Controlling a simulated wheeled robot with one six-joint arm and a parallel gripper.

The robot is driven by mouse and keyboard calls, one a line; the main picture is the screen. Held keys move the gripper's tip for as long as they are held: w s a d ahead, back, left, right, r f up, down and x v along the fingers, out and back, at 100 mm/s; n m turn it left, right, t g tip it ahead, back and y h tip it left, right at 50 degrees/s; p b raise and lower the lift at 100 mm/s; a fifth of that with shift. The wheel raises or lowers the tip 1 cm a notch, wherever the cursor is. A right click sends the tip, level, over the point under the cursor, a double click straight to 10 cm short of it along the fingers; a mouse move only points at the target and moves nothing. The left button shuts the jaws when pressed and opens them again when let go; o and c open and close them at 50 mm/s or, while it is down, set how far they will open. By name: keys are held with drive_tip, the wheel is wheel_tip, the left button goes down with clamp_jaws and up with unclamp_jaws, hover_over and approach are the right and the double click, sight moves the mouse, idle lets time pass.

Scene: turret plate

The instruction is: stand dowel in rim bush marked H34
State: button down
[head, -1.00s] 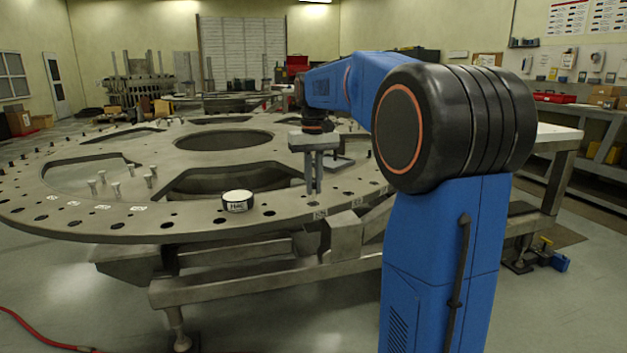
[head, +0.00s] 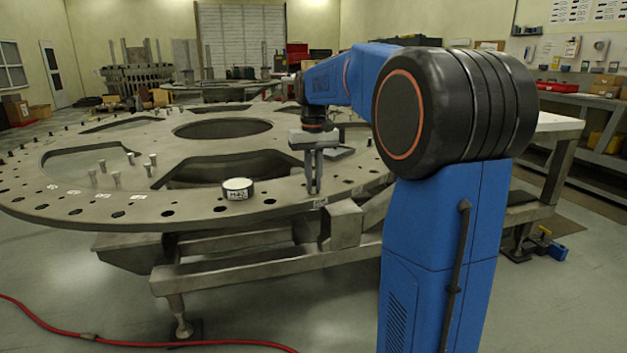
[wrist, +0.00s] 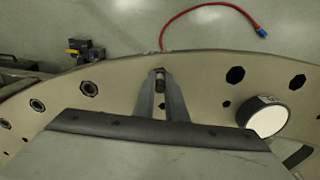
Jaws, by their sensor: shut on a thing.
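My gripper (head: 314,191) points down over the near rim of the large round plate (head: 180,222). In the wrist view its fingers (wrist: 160,82) are closed around a small grey piece, apparently the dowel (wrist: 160,86). Most of the dowel is hidden by the fingers, and I cannot tell whether its lower end is above a bush or inside one. A small label (head: 319,204) sits on the rim edge just below the gripper; its text is too small to read.
A short black puck with a white top (head: 237,188) stands on the rim left of my gripper, also at right in the wrist view (wrist: 267,118). Several metal pegs (head: 116,178) stand further left. Dark rim holes (wrist: 235,75) lie around. A red hose (head: 90,337) lies on the floor.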

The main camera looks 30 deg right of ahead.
idle(0.3)
drive_tip(key=c, duration=1.7)
unclamp_jaws()
wheel_tip(320, 180, up, 17)
drive_tip(key=shift+r, duration=0.2)
drive_tip(key=shift+s, duration=0.1)
